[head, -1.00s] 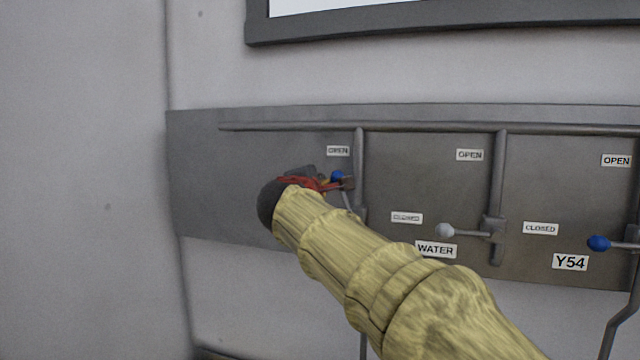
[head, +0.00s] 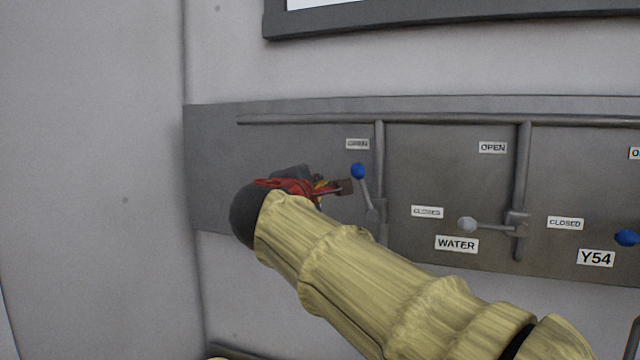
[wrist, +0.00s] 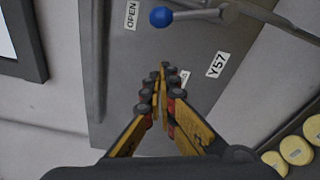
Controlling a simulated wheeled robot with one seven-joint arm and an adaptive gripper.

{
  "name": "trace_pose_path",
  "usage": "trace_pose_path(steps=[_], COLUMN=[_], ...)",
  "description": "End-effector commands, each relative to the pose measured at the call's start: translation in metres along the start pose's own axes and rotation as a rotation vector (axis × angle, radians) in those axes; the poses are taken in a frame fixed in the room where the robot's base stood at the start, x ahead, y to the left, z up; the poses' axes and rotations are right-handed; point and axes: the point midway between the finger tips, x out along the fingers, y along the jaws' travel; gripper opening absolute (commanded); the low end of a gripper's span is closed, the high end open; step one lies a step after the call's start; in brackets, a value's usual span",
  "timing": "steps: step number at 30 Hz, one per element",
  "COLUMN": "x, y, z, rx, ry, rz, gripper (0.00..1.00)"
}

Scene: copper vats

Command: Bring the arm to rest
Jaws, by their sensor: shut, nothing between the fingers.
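My gripper (head: 342,187) is in front of the grey valve panel (head: 215,165), just left of a valve lever with a blue knob (head: 358,171). The lever points up and slightly left, toward the OPEN label (head: 357,144). In the wrist view my gripper (wrist: 163,70) has its fingers together with nothing between them. The blue knob (wrist: 161,17) stands apart from the fingertips there. My arm, in a yellow sleeve, reaches in from the lower right and hides part of the panel.
A lever with a pale knob (head: 467,224) lies sideways near a CLOSED label, above the WATER label (head: 457,244). Another blue-knobbed lever (head: 627,238) is at the right edge. A pipe (head: 440,120) runs along the panel's top. The wall at left is clear.

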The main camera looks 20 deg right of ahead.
Motion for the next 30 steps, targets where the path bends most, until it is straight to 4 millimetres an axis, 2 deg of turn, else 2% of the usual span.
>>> trace_pose_path(steps=[15,19,22,24,26,27,30], x=[-0.001,-0.001,-0.001,-0.007,-0.019,-0.029,-0.06], y=[-0.001,-0.009,-0.052,-0.093,-0.132,-0.158,-0.22], z=[-0.001,-0.004,-0.02,-0.033,-0.041,-0.043,-0.047], rx=[0.0,0.077,0.169,0.248,0.33,0.386,0.524], ry=[0.0,0.007,0.035,0.054,0.066,0.068,0.06], rz=[-0.001,-0.027,-0.132,-0.234,-0.333,-0.401,-0.566], gripper=[0.0,0.0,0.0,0.0,0.0,0.0,0.0])
